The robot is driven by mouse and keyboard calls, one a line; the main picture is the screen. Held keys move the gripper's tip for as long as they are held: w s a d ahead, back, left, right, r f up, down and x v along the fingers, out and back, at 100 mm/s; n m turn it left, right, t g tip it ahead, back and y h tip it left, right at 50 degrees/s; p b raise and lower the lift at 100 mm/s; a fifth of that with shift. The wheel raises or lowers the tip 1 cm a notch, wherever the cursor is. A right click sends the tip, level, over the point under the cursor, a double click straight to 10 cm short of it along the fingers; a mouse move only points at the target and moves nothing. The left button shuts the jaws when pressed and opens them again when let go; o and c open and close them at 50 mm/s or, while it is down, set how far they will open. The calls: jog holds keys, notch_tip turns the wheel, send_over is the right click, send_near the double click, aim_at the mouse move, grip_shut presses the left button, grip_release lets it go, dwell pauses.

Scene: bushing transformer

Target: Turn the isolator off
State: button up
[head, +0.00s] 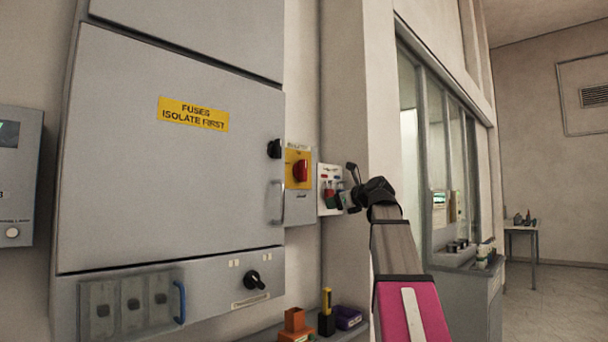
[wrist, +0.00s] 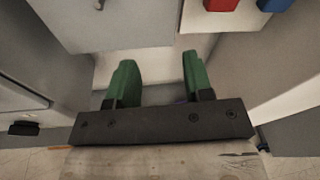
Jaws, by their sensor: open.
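The isolator is a red rotary knob (head: 300,170) on a yellow plate (head: 291,157), on a small grey box to the right of the large fuse cabinet. The knob's exact angle is hard to read. My gripper (head: 341,192) is to the right of the isolator, in front of a white panel, and apart from the knob. In the wrist view its two green fingers (wrist: 157,82) stand apart with nothing between them. The red knob cannot be made out for certain in the wrist view.
The grey cabinet (head: 150,170) carries a yellow fuse label, a black knob (head: 274,149) and a handle (head: 277,202). The white panel (head: 323,174) has small coloured parts. Below is a shelf with an orange block (head: 295,319) and a purple box (head: 347,317). A window is at right.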

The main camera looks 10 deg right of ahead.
aim_at(306, 173)
jog(key=s+a+r+m+y, duration=0.1)
jog(key=s+a+r+y, duration=0.3)
jog(key=r, duration=0.6)
jog(key=shift+t+h, duration=0.3)
jog(key=shift+h, duration=0.3)
jog(key=x, duration=0.9)
jog(key=shift+w+a+f, duration=0.1)
jog(key=shift+a+f, duration=0.05)
grip_shut()
